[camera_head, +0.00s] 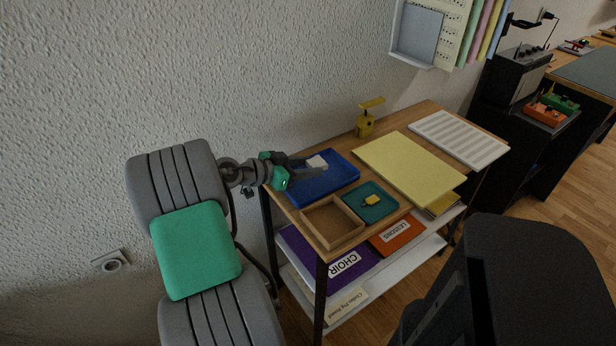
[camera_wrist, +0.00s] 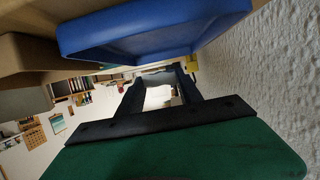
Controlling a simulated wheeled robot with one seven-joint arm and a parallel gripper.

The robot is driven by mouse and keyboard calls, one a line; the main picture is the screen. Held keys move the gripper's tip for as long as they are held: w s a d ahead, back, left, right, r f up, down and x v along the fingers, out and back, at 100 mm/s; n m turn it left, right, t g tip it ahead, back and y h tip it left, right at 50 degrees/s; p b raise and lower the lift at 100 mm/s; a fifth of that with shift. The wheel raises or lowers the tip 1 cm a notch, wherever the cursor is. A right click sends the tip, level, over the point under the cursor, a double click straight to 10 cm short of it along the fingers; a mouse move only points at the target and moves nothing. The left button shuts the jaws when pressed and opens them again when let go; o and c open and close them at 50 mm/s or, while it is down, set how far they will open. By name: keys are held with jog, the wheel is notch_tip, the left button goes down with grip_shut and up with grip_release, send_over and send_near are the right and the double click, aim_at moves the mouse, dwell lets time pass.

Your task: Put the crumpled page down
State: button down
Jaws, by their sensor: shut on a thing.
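The crumpled page (camera_head: 316,162) is a small whitish lump at the tips of my gripper (camera_head: 312,168) in the head view. My gripper is shut on it and reaches in from the left, over the blue tray (camera_head: 330,183) on the wooden table. In the wrist view, a whitish patch (camera_wrist: 158,97) shows between the dark fingers of my gripper (camera_wrist: 160,82), and the blue tray (camera_wrist: 150,35) fills the upper part. I cannot tell whether the page touches the tray.
An open wooden box (camera_head: 333,222) and a teal tray (camera_head: 372,203) with a small yellow thing lie in front of the blue tray. A yellow folder (camera_head: 408,165), a sheet of staves (camera_head: 458,138) and a yellow stand (camera_head: 366,122) take up the rest. The textured wall is close behind.

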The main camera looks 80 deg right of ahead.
aim_at(308, 182)
jog(key=shift+d+f, duration=0.35)
jog(key=shift+f, duration=0.05)
jog(key=f, duration=0.3)
jog(key=shift+d+f, duration=0.2)
jog(key=shift+b, duration=0.3)
jog(key=shift+f+b, duration=0.4)
jog(key=shift+a+f, duration=0.1)
jog(key=shift+f, duration=0.05)
